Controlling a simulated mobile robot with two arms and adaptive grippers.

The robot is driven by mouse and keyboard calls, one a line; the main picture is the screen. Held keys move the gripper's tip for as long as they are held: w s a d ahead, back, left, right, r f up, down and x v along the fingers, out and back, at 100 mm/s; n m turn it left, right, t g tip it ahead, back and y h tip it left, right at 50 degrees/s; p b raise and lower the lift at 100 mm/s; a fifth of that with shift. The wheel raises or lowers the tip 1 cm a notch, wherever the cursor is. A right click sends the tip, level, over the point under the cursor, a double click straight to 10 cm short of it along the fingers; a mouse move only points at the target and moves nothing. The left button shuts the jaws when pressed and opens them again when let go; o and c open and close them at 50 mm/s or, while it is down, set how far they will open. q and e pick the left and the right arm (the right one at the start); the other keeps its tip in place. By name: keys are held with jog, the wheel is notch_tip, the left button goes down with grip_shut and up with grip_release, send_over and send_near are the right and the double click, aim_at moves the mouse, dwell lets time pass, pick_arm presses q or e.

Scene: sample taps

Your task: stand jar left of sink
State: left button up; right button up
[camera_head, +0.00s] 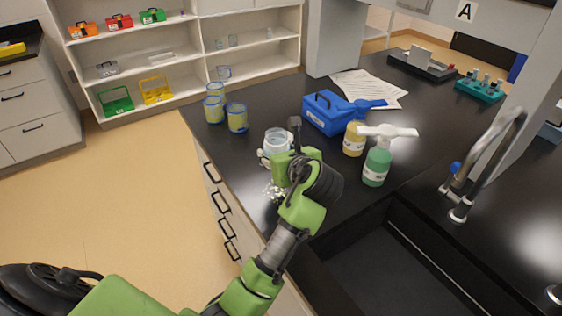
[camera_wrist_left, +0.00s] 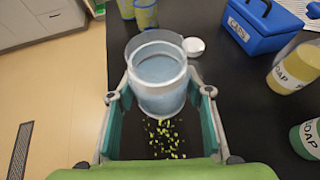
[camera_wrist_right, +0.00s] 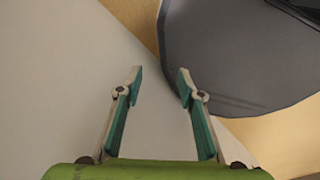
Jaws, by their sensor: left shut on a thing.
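The jar (camera_head: 276,139) is clear with a bluish tint and stands upright at the counter's left edge. In the left wrist view the jar (camera_wrist_left: 158,82) fills the space between the fingers. My left gripper (camera_head: 278,158) is shut on it; in the head view my wrist hides the jar's lower part. The black sink (camera_head: 400,262) is sunk into the counter at the lower right, with the jar to its upper left. My right gripper (camera_wrist_right: 160,78) is open and empty, and is outside the head view.
Small yellow-green bits (camera_wrist_left: 165,138) lie on the counter by the jar, and a white round piece (camera_wrist_left: 194,46) lies beyond it. Soap bottles, green (camera_head: 376,164) and yellow (camera_head: 354,138), and a blue caps box (camera_head: 328,118) stand to the right. A tap (camera_head: 478,165) overhangs the sink.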

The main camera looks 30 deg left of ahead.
pick_arm(q)
jog(key=w+f, duration=0.1)
jog(key=f, duration=0.1)
jog(key=w+a+f, duration=0.1)
jog(key=w+f, duration=0.2)
jog(key=f, duration=0.1)
jog(key=shift+w+a, duration=0.35)
notch_tip(320, 180, down, 3)
jog(key=shift+r, duration=0.1)
jog(key=o, duration=1.2)
jog(key=shift+f, duration=0.25)
